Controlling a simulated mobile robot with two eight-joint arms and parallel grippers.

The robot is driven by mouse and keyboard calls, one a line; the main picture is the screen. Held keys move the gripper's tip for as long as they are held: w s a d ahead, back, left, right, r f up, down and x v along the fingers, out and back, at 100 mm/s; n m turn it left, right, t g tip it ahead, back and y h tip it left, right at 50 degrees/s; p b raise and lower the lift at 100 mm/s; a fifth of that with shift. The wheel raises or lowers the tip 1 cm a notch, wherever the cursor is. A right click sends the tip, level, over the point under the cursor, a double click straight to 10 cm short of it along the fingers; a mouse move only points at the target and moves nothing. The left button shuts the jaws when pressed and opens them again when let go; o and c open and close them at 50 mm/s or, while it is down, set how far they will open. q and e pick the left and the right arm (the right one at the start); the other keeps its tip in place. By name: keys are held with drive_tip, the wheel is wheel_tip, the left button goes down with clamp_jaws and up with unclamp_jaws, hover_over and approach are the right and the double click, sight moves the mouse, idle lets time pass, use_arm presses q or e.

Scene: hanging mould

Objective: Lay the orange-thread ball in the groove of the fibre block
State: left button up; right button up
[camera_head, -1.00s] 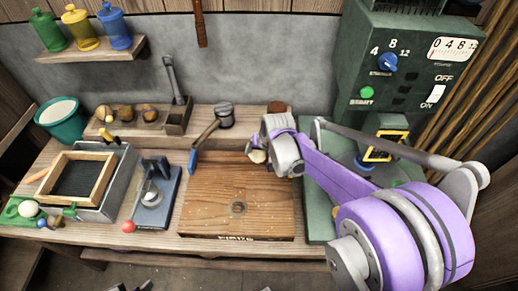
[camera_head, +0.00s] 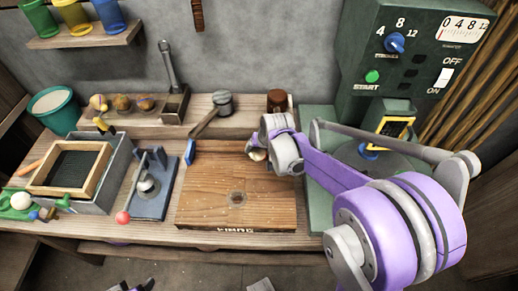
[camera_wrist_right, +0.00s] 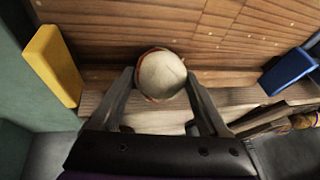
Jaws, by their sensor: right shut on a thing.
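My right gripper (camera_wrist_right: 160,90) is shut on a cream ball (camera_wrist_right: 160,75) with a thin orange-brown line at its edge. In the head view the ball (camera_head: 257,155) shows just left of the gripper's wrist, over the right part of the wooden fibre block (camera_head: 215,215). The block lies flat, with lettering on its front edge and a round mark (camera_head: 237,198) in its top. In the right wrist view the block's grained surface (camera_wrist_right: 230,30) lies beyond the ball. I cannot tell whether the ball touches it. The groove is not clearly visible.
A blue piece (camera_wrist_right: 288,70) and a yellow piece (camera_wrist_right: 52,65) flank the gripper in the wrist view. A hammer (camera_head: 222,102) lies behind the block. A blue press (camera_head: 150,190) and a framed tray (camera_head: 70,170) stand left; a green machine (camera_head: 420,60) stands right.

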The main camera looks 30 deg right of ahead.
drive_tip(key=o, duration=1.3)
drive_tip(key=shift+o, duration=0.2)
drive_tip(key=p+v, duration=0.2)
drive_tip(key=v, duration=0.8)
drive_tip(key=shift+s+r, duration=0.2)
drive_tip(key=shift+r, duration=0.15)
